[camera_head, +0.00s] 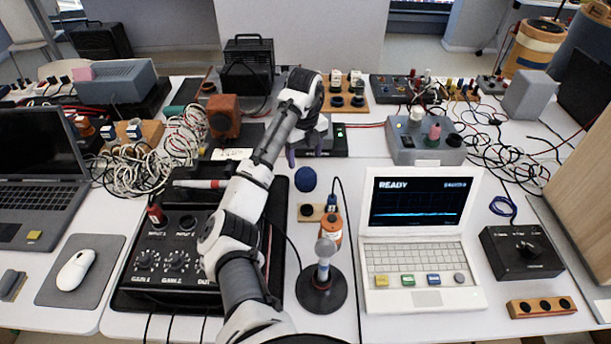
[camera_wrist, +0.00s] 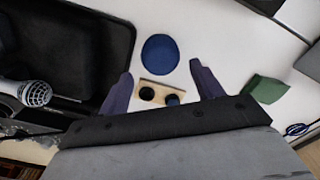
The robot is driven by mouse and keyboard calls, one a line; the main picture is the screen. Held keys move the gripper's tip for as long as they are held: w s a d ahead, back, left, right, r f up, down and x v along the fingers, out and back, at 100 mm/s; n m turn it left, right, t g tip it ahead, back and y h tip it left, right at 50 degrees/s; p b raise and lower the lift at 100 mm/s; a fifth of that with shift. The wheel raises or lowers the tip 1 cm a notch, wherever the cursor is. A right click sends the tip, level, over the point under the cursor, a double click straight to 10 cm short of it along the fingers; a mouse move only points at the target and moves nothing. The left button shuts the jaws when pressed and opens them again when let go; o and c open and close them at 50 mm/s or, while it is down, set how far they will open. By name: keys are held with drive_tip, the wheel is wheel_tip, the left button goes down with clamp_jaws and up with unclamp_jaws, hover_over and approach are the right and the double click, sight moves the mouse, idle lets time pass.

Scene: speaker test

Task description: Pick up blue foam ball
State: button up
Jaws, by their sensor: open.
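The blue foam ball (camera_head: 305,179) is round and dark blue, on the white table between the black case and the white laptop. It also shows in the wrist view (camera_wrist: 160,54), top middle. My gripper (camera_head: 305,154) is open, its purple fingers pointing down, just behind the ball in the head view. In the wrist view my gripper (camera_wrist: 162,84) has its two fingers spread wide, with nothing held between them. The ball appears past the fingertips there, midway between left and right finger. The height of the fingers over the table is hard to tell.
A wooden block (camera_wrist: 153,84) with dark round tops lies close to the ball. The black case (camera_head: 284,232) is left, the white laptop (camera_head: 412,256) right. A green block (camera_wrist: 268,90) shows at right.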

sight(305, 171)
wheel_tip(305, 171, down, 3)
drive_tip(key=shift+f, duration=0.15)
drive_tip(key=shift+f+p, duration=0.55)
drive_tip(key=shift+p, duration=0.05)
wheel_tip(305, 171, down, 4)
drive_tip(key=shift+s+f+p, duration=0.1)
drive_tip(key=shift+s+p, duration=0.05)
drive_tip(key=shift+p, duration=0.45)
drive_tip(key=c, duration=0.8)
